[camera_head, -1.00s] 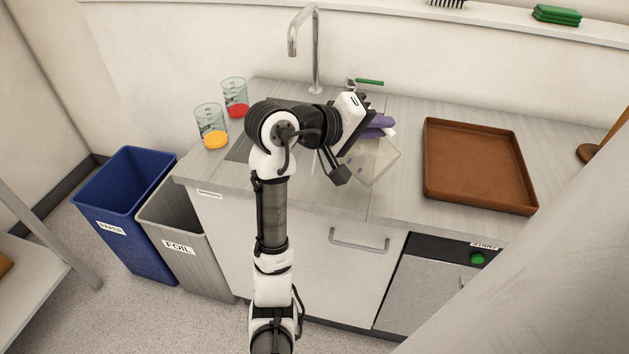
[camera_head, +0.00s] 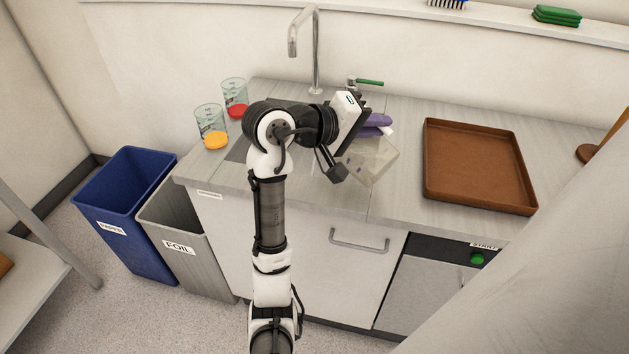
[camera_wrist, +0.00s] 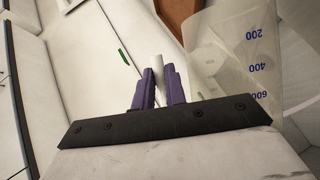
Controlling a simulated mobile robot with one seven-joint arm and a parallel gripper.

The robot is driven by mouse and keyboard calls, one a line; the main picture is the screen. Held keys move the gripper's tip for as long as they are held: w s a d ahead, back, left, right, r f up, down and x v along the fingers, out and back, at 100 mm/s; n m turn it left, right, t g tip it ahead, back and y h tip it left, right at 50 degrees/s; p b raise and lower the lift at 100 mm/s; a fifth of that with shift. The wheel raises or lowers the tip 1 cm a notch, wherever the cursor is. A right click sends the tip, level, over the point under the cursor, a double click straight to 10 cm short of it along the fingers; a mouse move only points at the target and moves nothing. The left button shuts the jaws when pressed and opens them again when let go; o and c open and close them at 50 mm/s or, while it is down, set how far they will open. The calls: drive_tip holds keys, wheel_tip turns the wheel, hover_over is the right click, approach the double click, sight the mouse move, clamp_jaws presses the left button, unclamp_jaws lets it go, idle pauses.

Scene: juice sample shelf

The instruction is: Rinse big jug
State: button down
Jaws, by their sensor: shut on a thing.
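A big clear jug (camera_head: 372,162) is held tilted over the counter, right of my wrist. In the wrist view the jug (camera_wrist: 225,55) is see-through with blue marks 200, 400 and 600, partly cut off by the frame. My gripper (camera_head: 378,123) has purple fingers and is shut on the jug's pale handle. In the wrist view my gripper (camera_wrist: 159,90) has the handle (camera_wrist: 158,68) between its fingers. A metal tap (camera_head: 315,50) stands behind my arm, with a green lever (camera_head: 369,82) to its right. The sink (camera_head: 238,150) is mostly hidden by my arm. I see no water running.
An empty brown tray (camera_head: 432,160) lies on the right of the counter. A blue bin (camera_head: 125,230) and a grey foil bin (camera_head: 190,255) stand at the lower left.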

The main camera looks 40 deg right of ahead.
drive_tip(key=shift+w+a+f+n+g+h+p, duration=0.25)
drive_tip(key=shift+w+p, duration=0.2)
drive_tip(key=shift+w, duration=0.35)
drive_tip(key=shift+w+f+n+g+h+p, duration=0.15)
drive_tip(key=shift+w+n+p, duration=0.25)
drive_tip(key=shift+w, duration=0.35)
idle(1.5)
drive_tip(key=shift+w+a+n+p, duration=0.15)
drive_tip(key=shift+w+n+p, duration=0.1)
drive_tip(key=shift+w+p, duration=0.4)
idle(0.9)
drive_tip(key=shift+s, duration=0.1)
